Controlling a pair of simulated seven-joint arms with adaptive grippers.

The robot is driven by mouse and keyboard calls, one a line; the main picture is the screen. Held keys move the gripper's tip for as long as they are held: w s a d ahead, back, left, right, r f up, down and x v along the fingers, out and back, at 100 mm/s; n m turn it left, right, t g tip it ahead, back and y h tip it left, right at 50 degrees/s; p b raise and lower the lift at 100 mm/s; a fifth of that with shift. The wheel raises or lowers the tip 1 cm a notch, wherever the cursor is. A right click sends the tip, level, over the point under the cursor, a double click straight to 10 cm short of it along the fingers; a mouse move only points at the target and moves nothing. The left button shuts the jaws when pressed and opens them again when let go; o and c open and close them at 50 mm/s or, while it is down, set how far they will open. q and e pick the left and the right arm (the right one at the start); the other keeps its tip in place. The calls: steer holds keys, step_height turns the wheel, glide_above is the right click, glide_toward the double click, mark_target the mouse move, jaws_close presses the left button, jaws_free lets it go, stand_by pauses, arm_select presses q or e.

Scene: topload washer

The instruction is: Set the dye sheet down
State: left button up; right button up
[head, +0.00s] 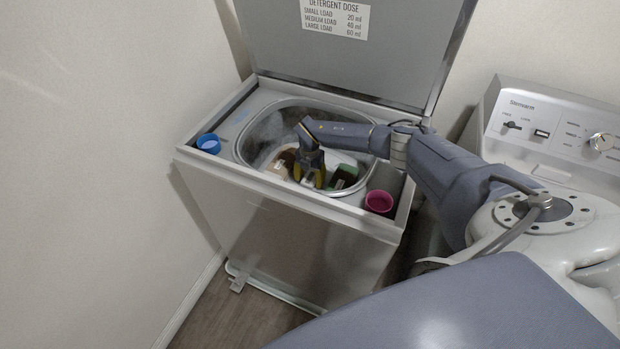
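My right gripper (309,178) points down into the open tub (244,140) of the topload washer. Its two dark and yellow fingers stand apart, and I see nothing clearly clamped between them. A small pale patch shows between the fingertips, too small to identify. I cannot make out the dye sheet with certainty. A tan item (281,163) lies in the tub left of the gripper, and a green item (345,176) lies to its right. My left gripper is not in view.
A blue cup (208,142) sits at the washer top's left corner, a magenta cup (379,202) at its right front corner. The raised lid (350,55) carries a detergent dose label (335,18). A second machine's control panel (555,125) stands at right.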

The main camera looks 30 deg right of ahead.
mark_target(310, 178)
steer(key=shift+o, duration=0.6)
steer(key=shift+r, duration=0.1)
step_height(310, 178, up, 12)
steer(key=shift+r, duration=0.1)
stand_by(0.5)
